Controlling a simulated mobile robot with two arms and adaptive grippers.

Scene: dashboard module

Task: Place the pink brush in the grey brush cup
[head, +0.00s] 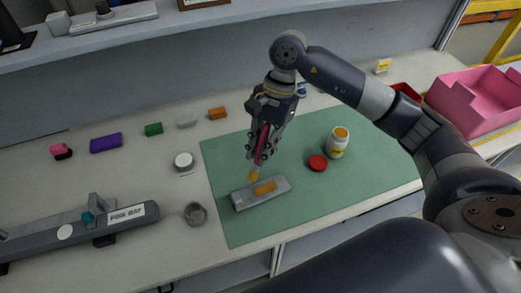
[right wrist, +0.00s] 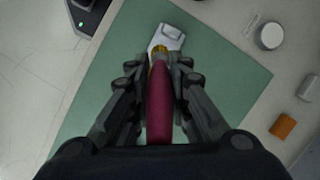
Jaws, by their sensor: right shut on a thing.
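The pink brush (head: 262,138) is held in my right gripper (head: 262,150), with its yellow bristles pointing down. In the right wrist view, the fingers (right wrist: 157,78) are shut on both sides of the brush's dark pink handle (right wrist: 160,108). The bristle tip is just above or at the far edge of a grey block; I cannot tell whether it touches. The grey brush cup (head: 195,213) stands on the bench to the left of the green mat, left of the brush and apart from it. My left gripper is not in view.
The grey block (head: 243,200) with an orange patch lies on the green mat (head: 240,228). A white jar (head: 337,146) and red lid (head: 317,163) stand to its right. A grey fixture (head: 125,227) lies left of the cup. Several coloured blocks line the back.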

